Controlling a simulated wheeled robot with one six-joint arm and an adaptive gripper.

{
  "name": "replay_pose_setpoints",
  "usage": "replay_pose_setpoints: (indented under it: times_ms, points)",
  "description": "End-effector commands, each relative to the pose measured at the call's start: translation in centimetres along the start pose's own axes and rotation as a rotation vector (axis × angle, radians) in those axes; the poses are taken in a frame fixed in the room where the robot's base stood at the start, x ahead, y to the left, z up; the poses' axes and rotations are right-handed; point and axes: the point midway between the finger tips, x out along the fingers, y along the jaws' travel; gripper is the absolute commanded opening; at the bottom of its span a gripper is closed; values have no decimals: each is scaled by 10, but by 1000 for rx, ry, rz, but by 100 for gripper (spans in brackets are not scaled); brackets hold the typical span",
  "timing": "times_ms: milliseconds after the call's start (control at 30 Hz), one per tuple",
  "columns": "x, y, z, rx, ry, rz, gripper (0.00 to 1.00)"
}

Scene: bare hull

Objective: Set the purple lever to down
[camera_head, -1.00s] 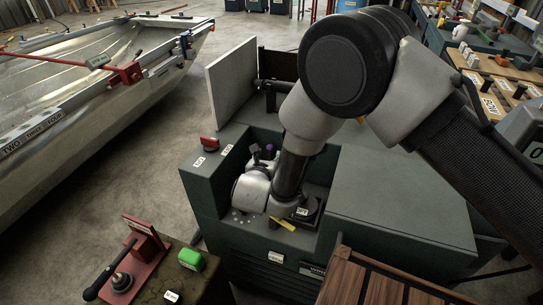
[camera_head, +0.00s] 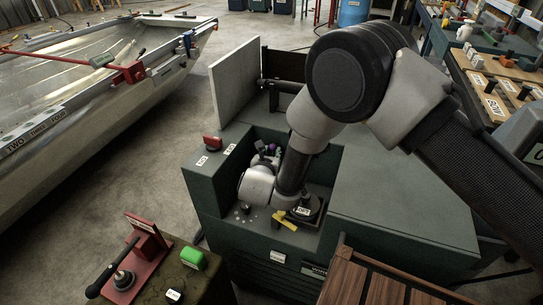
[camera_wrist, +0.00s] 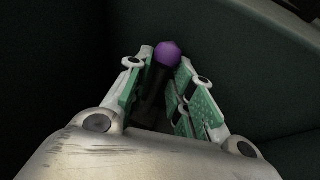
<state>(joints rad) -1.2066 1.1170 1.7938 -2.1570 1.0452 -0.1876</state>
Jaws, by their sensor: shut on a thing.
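The purple lever shows as a round purple knob on a dark shaft (camera_wrist: 167,53) in the wrist view, between the green-padded fingers of my gripper (camera_wrist: 161,90). My gripper is closed around the shaft, with the knob at the fingertips. In the head view the purple knob (camera_head: 273,147) is small, inside the recess of the dark green cabinet, with my gripper (camera_head: 264,155) right at it. My wrist and arm hide the lever's base and much of the recess, so its exact tilt is hard to tell.
The green cabinet (camera_head: 400,205) walls the recess closely on its sides. A yellow handle (camera_head: 285,221) is by the recess front, close under my wrist. A red knob (camera_head: 212,142) sits on the cabinet's left top. A grey panel (camera_head: 234,80) stands upright behind.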

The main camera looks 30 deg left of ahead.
Motion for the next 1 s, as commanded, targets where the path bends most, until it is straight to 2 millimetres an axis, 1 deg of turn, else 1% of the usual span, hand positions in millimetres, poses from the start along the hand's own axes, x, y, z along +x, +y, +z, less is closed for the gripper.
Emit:
replay_pose_setpoints:
  times_ms: [133, 400, 500, 633, 867, 900, 967, 1000]
  points:
    - [-7, 2, -8, -19, -76, -5, 0]
    - [-30, 8, -28, -73, -367, -20, 0]
    - [-34, 9, -32, -83, -432, -24, 0]
    - [-37, 9, -33, -88, -463, -27, 0]
    - [-37, 9, -33, -88, -463, -27, 0]
    - [-37, 9, -33, -89, -463, -27, 27]
    - [-37, 9, -33, -89, -463, -27, 38]
    - [-37, 9, -33, -88, -463, -27, 45]
